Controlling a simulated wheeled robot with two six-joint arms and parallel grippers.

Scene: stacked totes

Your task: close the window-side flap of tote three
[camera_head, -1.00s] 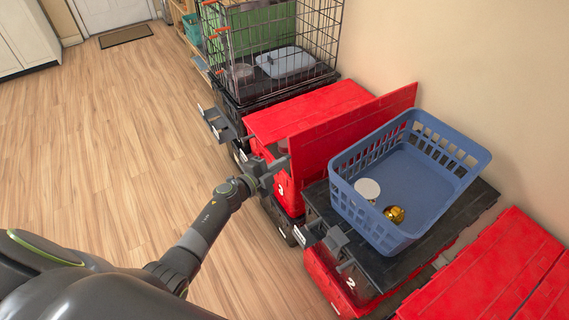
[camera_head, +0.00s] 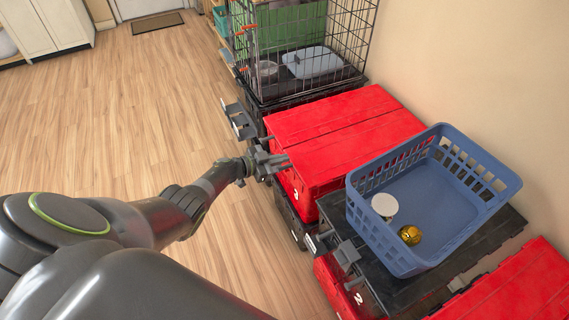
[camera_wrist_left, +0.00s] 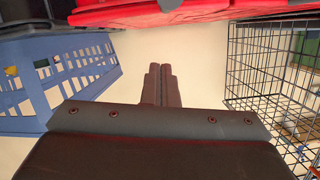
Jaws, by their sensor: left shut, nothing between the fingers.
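Tote three (camera_head: 296,192), marked with a 3, stands in the middle of the head view with two red lid flaps. The nearer flap (camera_head: 360,152), beside the blue basket, lies down about level with the farther flap (camera_head: 335,112), with a seam between them. My left gripper (camera_head: 270,164) is shut and empty at the floor-side edge of the lid; I cannot tell whether it touches. In the left wrist view its fingers (camera_wrist_left: 160,85) are together, with red lid (camera_wrist_left: 150,12) at the top edge. My right gripper is not in view.
A blue basket (camera_head: 360,207) holding a white round item (camera_head: 384,205) and a gold item (camera_head: 410,235) stands on a black lid beside tote three. A wire crate (camera_head: 300,45) stands beyond. The wall is right; open wooden floor (camera_head: 130,110) is left.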

